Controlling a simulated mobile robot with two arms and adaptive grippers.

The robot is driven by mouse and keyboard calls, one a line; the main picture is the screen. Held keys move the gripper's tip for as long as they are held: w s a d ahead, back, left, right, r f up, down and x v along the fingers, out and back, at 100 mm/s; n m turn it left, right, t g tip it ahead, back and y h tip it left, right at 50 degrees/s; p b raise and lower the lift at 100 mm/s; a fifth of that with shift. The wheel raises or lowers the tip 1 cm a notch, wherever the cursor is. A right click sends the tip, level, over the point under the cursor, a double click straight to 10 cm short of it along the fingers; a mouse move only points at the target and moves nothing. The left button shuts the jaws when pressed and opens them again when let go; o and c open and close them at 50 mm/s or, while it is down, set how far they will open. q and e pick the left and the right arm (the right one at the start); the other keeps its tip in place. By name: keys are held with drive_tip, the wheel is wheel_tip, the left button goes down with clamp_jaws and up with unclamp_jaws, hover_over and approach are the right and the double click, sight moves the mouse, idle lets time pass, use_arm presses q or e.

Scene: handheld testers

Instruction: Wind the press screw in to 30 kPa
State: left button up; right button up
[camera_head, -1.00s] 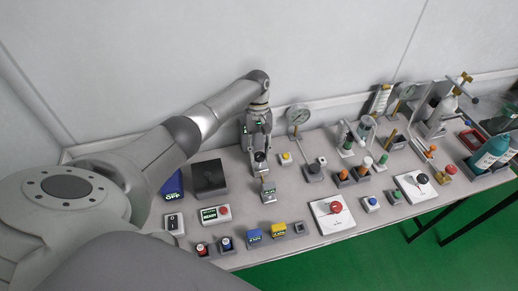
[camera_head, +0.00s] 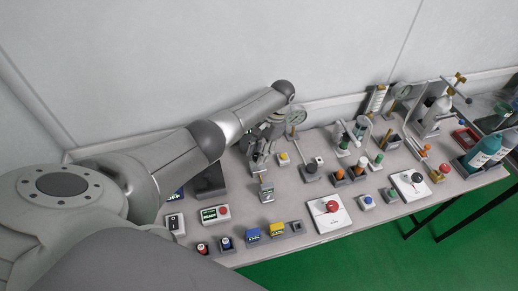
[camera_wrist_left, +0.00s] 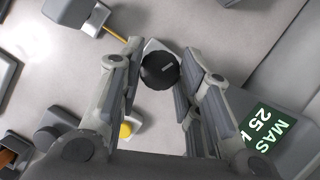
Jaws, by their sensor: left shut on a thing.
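The press screw's round black knob (camera_wrist_left: 160,70) shows between my fingers in the left wrist view, with a pale mark on its face. My left gripper (camera_head: 258,160) is shut on it, one finger on each side. In the head view the arm and fingers largely hide the knob. A green readout (camera_wrist_left: 266,130) at the right of the left wrist view shows "MAS" and "25 k"; the rest of its text is cut off. My right gripper is not in view.
A black box (camera_head: 209,182) is to the left. A white plate with a red knob (camera_head: 331,207) is at front right.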

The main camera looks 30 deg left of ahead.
use_arm(q)
drive_tip(key=m+p, duration=0.1)
drive_tip(key=m, duration=0.1)
drive_tip(key=m+y+p, duration=0.1)
drive_tip(key=shift+d+r+m+t+p, duration=0.15)
drive_tip(key=shift+r+m+t+p, duration=0.15)
drive_tip(key=shift+m+t, duration=0.1)
drive_tip(key=m+t+y+p, duration=0.1)
drive_tip(key=m+p, duration=0.2)
drive_tip(key=m, duration=0.1)
drive_tip(key=shift+d+m+p, duration=0.1)
drive_tip(key=shift+m+p, duration=0.2)
drive_tip(key=shift+p, duration=0.05)
drive_tip(key=m+t+y+p, duration=0.1)
drive_tip(key=m+p, duration=0.1)
drive_tip(key=m, duration=0.1)
drive_tip(key=shift+s, duration=0.15)
drive_tip(key=shift+f+m+t+p, duration=0.1)
drive_tip(key=shift+m+t+p, duration=0.4)
drive_tip(key=shift+m+p, duration=0.35)
drive_tip(key=shift+f+m, duration=0.1)
drive_tip(key=shift+m, duration=0.15)
drive_tip(key=o, duration=1)
drive_tip(key=shift+s, duration=0.1)
drive_tip(key=v, duration=1.2)
drive_tip(key=shift+d+f, duration=0.1)
drive_tip(key=shift+d, duration=0.05)
